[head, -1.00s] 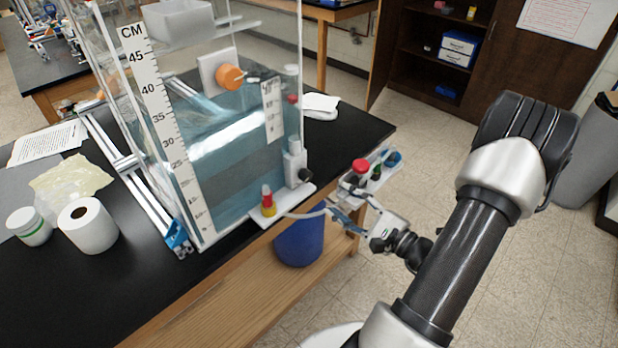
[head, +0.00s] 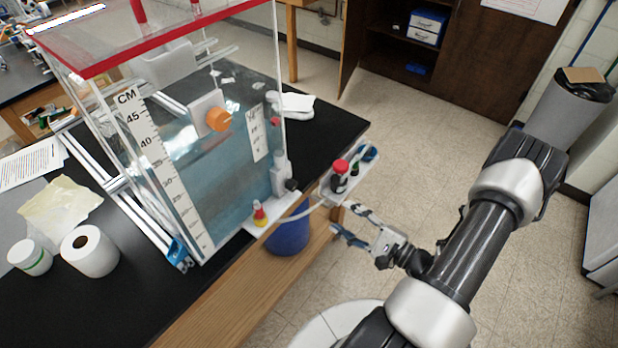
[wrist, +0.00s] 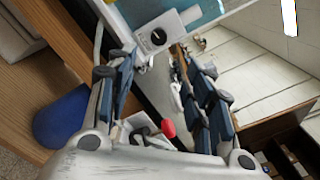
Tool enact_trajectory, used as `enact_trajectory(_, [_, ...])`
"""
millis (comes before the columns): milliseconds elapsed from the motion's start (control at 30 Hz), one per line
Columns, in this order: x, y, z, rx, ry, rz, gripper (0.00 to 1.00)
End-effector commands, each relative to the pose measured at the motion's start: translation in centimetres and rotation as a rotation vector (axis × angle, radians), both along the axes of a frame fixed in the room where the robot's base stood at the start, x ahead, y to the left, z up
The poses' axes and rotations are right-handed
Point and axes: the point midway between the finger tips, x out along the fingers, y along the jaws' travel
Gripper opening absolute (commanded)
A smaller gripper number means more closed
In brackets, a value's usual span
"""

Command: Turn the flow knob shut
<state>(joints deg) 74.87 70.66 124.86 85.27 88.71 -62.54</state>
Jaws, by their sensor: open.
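My gripper (head: 343,219) is open and empty, just in front of and below a small white bracket at the bench corner. It touches no knob that I can see. A black knob (head: 292,184) sits on a pale block at the tank's lower right corner. A round black knob with a light mark (wrist: 157,37) on a white plate shows beyond my open fingers in the wrist view; I cannot tell if it is the same one. A red-capped knob (head: 341,166) stands on the bracket, and red shows between the fingers in the wrist view (wrist: 168,129).
A blue bucket (head: 288,238) is below.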

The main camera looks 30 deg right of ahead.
Motion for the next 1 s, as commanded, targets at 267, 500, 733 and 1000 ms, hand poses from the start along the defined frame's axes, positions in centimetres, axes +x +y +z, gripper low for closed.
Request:
enact_trajectory(267, [4.4,1.8,-0.2,0.000,0.000,0.007,0.48])
enact_trajectory(500, [9.3,3.6,-0.1,-0.002,0.000,0.008,0.48])
enact_trajectory(733, [13.5,5.0,-0.1,-0.002,-0.002,0.003,0.48])
enact_trajectory(1000, [15.7,5.7,-0.1,-0.001,0.000,0.000,0.48])
